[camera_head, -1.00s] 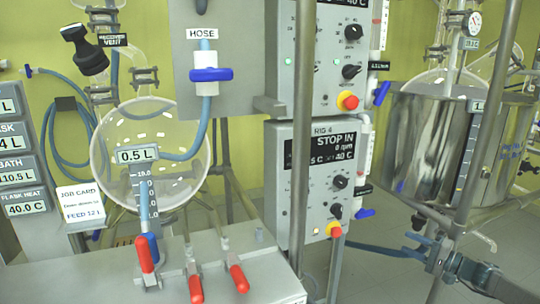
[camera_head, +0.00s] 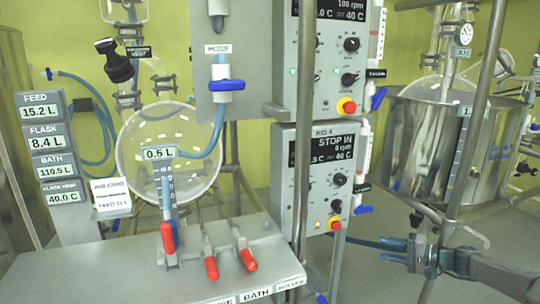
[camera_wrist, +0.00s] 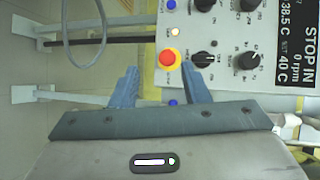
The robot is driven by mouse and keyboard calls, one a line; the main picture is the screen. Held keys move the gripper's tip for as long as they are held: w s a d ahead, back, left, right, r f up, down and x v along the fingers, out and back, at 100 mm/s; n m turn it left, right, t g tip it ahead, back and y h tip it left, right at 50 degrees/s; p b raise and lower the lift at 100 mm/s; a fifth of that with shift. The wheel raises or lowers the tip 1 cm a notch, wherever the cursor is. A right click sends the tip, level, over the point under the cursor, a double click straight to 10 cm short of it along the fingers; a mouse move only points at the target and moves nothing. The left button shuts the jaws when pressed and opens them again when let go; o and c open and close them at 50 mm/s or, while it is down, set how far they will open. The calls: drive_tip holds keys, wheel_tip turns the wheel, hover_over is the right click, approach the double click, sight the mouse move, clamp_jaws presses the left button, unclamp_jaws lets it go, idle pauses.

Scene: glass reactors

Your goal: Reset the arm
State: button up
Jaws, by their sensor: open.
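My gripper (camera_wrist: 158,88) shows in the wrist view with its two blue-grey fingers apart and nothing between them. Beyond the fingertips is a red stop button on a yellow ring (camera_wrist: 168,60), on the lower corner of a control box. In the head view my gripper (camera_head: 380,243) is at the lower right, pointing left, with my forearm running off to the right edge. It is apart from the lower control box (camera_head: 318,170), which reads "STOP IN". Whether it touches the nearby steel post is not clear.
A steel reactor vessel (camera_head: 425,140) stands behind my arm. A glass flask (camera_head: 135,150) and a bench (camera_head: 215,275) with red-handled valves are at the left. An upright steel post (camera_head: 305,120) stands before the control boxes. Open floor shows at the lower middle.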

drive_tip(key=s+a+r+n+g+h+p, duration=0.25)
drive_tip(key=s+a+r+g+p, duration=0.2)
drive_tip(key=a, duration=0.45)
drive_tip(key=s+a+r+n+g+h+p, duration=0.2)
drive_tip(key=s+a+r+g+h+p, duration=0.25)
drive_tip(key=a, duration=0.55)
drive_tip(key=s+a+r+n+t+h+p, duration=0.2)
drive_tip(key=s+r+h+p, duration=0.3)
drive_tip(key=s+r+p, duration=0.8)
drive_tip(key=s+r, duration=0.9)
drive_tip(key=s, duration=0.4)
drive_tip(key=shift+a+t, duration=0.2)
drive_tip(key=shift+t, duration=0.2)
drive_tip(key=shift+n, duration=0.25)
drive_tip(key=shift+c, duration=0.6)
drive_tip(key=shift+d, duration=0.1)
